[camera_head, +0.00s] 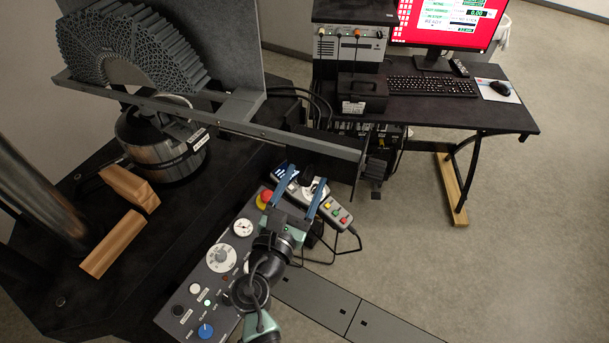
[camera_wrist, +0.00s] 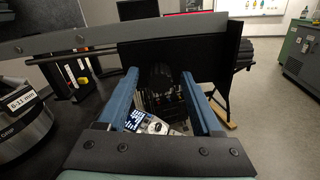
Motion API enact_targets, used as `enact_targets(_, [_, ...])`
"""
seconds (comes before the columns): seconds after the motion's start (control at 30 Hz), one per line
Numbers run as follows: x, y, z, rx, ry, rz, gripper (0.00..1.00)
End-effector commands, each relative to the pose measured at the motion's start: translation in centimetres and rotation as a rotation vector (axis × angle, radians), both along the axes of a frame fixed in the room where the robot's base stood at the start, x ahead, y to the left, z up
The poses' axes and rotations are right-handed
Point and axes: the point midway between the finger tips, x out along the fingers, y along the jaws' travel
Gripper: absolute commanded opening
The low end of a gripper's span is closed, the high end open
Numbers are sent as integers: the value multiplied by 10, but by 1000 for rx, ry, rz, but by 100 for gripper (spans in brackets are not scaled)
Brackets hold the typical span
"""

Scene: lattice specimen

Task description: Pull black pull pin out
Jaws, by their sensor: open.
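I cannot pick out the black pull pin for certain. A dark rounded shape (camera_wrist: 162,76) shows between my fingers in the wrist view, against a black panel (camera_wrist: 178,58); it may be the pin's knob. In the head view a black block-like part (camera_head: 376,167) sits at the right end of the long grey bar (camera_head: 270,133). My gripper (camera_head: 303,177) has two blue fingers spread apart with nothing held. It is in front of and below the bar, above the control panel. The fingers also show in the wrist view (camera_wrist: 160,77), pointing toward the black panel.
The control panel (camera_head: 221,258) with a red button and dials lies under my arm, with a grey button pendant (camera_head: 338,213) beside it. A steel cylinder (camera_head: 165,150) and wooden blocks (camera_head: 120,243) stand left. A desk (camera_head: 450,112) stands right; the floor before it is clear.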

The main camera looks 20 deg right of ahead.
Motion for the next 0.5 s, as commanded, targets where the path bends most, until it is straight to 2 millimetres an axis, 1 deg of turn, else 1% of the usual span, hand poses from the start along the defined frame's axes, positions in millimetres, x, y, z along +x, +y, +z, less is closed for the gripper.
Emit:
enact_targets(0.1, [5, -4, 0, 0, 0, 1, 67])
enact_targets(0.37, [6, -5, 0, 1, 0, 1, 67])
enact_targets(0.43, [6, -5, 0, 1, 0, 1, 58])
enact_targets(0.5, [6, -5, 0, 1, 0, 1, 45])
